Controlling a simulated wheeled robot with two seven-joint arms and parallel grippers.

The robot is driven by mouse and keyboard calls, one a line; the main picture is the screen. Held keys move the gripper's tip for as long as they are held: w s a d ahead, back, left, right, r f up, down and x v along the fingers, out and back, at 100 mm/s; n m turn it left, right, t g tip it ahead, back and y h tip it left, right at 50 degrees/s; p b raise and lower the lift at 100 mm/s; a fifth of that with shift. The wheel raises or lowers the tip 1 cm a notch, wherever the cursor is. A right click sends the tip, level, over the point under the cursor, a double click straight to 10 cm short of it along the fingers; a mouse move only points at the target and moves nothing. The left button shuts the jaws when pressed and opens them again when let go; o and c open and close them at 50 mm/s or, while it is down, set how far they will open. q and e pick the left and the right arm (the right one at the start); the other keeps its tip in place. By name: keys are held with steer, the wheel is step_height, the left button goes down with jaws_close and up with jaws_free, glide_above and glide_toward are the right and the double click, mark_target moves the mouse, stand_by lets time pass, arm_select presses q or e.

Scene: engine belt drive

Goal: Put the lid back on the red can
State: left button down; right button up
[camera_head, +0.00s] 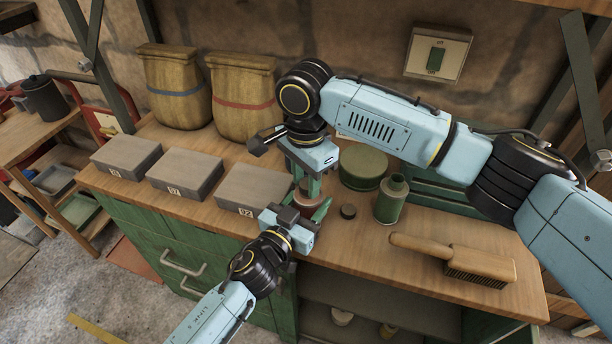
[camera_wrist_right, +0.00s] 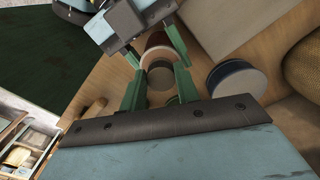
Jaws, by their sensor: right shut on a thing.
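The red can (camera_head: 308,198) stands on the bench under my right gripper, its body mostly hidden by both grippers. It also shows as a red-brown round part in the right wrist view (camera_wrist_right: 157,42). My right gripper (camera_head: 308,184) points down from above. Its green fingers are shut on a dark grey round piece (camera_wrist_right: 160,76), which looks like the lid, in line with the can. Whether the lid touches the can is hidden. My left gripper (camera_head: 318,212) is low beside the can, one green finger at the can's right side; its grip is hidden.
A brush (camera_head: 455,260) lies at front right. A round green tin (camera_head: 363,168) is behind. Grey boxes (camera_head: 185,173) and sacks (camera_head: 243,105) fill the left and back.

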steer(key=m, duration=0.3)
steer(key=shift+a, duration=0.1)
steer(key=m, duration=0.4)
steer(key=shift+w, duration=0.1)
steer(key=m, duration=0.5)
steer(key=shift+w+m, duration=0.15)
steer(key=shift+m, duration=0.15)
steer(key=o, duration=0.9)
steer(key=shift+r, duration=2.25)
